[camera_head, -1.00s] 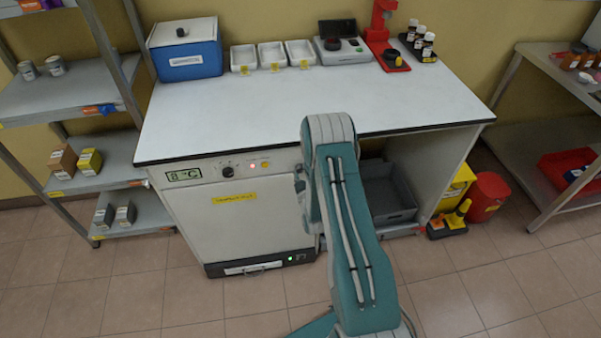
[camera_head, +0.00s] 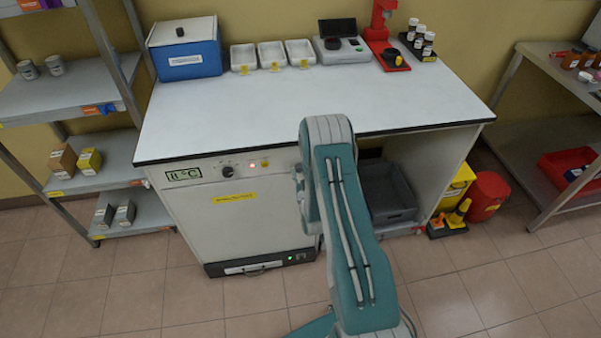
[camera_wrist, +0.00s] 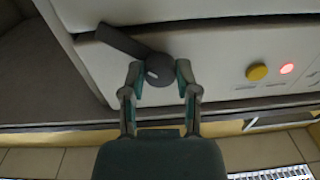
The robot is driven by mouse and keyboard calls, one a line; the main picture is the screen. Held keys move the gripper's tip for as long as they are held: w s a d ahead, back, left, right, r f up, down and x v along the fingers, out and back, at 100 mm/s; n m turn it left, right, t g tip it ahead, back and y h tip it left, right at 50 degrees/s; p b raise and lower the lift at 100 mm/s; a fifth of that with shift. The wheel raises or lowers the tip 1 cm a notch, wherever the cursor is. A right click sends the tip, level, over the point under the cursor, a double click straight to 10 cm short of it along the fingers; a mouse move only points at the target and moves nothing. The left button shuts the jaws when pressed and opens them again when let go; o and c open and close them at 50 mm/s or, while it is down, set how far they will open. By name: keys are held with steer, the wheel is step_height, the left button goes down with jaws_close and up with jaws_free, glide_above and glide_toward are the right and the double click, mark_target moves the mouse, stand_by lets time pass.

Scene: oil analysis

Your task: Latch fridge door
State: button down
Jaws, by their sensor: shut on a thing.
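The fridge (camera_head: 250,215) is the white unit under the left of the bench, and its front looks closed in the head view. In the wrist view, a dark latch (camera_wrist: 122,42) has a flat lever running up-left from a round hub on the white front (camera_wrist: 220,50). My gripper (camera_wrist: 160,72) has its two fingers on either side of the round hub, shut on it. In the head view, my arm hides the gripper and latch at the fridge's upper right.
The fridge front has a display (camera_head: 184,174), a dark knob (camera_head: 228,171), a red lamp (camera_head: 252,166) and a yellow button (camera_head: 265,163). A grey bin (camera_head: 388,195) stands in the open bay to the right. The floor (camera_head: 170,295) in front is clear.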

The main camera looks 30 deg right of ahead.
steer(key=m, duration=0.5)
steer(key=shift+w+r+m, duration=0.1)
steer(key=shift+r+m, duration=0.1)
steer(key=shift+m, duration=0.2)
steer(key=shift+m+h, duration=0.4)
steer(key=shift+m, duration=1.8)
steer(key=shift+d, duration=0.1)
steer(key=shift+c, duration=1.8)
jaws_free()
steer(key=shift+f, duration=0.1)
steer(key=v, duration=1.2)
steer(key=shift+f, duration=0.15)
